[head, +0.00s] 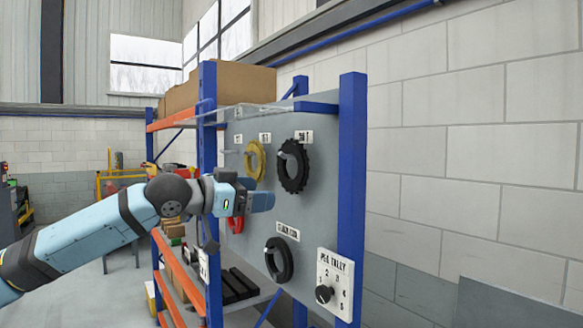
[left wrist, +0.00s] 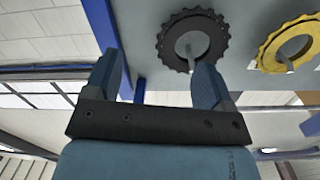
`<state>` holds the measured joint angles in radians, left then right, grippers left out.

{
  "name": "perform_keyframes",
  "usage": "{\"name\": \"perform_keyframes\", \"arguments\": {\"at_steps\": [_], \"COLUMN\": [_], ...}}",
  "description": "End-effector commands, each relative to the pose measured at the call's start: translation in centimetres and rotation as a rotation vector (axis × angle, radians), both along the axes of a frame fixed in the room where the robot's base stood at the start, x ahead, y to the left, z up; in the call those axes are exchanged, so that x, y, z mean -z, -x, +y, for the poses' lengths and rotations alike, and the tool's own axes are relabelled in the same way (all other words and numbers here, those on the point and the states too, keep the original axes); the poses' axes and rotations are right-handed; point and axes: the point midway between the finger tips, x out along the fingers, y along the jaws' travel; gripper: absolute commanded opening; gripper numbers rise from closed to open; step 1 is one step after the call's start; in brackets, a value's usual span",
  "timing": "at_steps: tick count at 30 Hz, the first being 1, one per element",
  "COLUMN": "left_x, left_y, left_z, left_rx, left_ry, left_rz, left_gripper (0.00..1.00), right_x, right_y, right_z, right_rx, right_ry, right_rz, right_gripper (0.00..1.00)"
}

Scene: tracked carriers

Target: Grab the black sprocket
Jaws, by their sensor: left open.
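The black sprocket (head: 302,168), a toothed ring, hangs on a peg at the upper right of the grey panel (head: 315,215). In the left wrist view the black sprocket (left wrist: 168,42) shows at the top, its peg through the hole. My left gripper (head: 257,197) is open and empty in front of the panel, left of and lower than the sprocket in the head view. In the left wrist view the fingers of my left gripper (left wrist: 160,70) stand wide apart; the right finger overlaps the sprocket's lower edge. I cannot tell whether they touch. My right gripper is not in view.
A yellow sprocket (head: 255,160) hangs left of the black one. A red ring (head: 236,224) is partly hidden behind my gripper. A thick black ring (head: 278,260) hangs lower. A white dial plate (head: 335,284) is at lower right. A blue post (head: 351,190) edges the panel.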

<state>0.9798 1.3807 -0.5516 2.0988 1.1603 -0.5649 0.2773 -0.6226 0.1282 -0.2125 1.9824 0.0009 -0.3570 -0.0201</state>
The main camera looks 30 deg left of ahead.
Motion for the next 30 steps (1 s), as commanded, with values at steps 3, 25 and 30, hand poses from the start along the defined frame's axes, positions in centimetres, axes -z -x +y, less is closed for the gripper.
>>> {"name": "perform_keyframes", "arguments": {"at_steps": [3, 25, 30], "left_x": [-3.0, -3.7, -3.2], "left_y": [0.9, -6.9, -8.9], "left_z": [1.7, -1.3, -2.4], "left_rx": [-0.018, -0.018, -0.016], "left_ry": [0.03, 0.042, 0.043], "left_rz": [-0.041, -0.054, -0.054], "left_gripper": [0.76, 0.76, 0.76], "right_x": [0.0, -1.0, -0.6], "right_y": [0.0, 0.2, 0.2], "right_z": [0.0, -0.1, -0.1], "right_rx": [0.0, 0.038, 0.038], "right_ry": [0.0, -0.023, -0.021], "right_rz": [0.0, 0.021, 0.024], "right_gripper": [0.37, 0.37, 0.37]}}
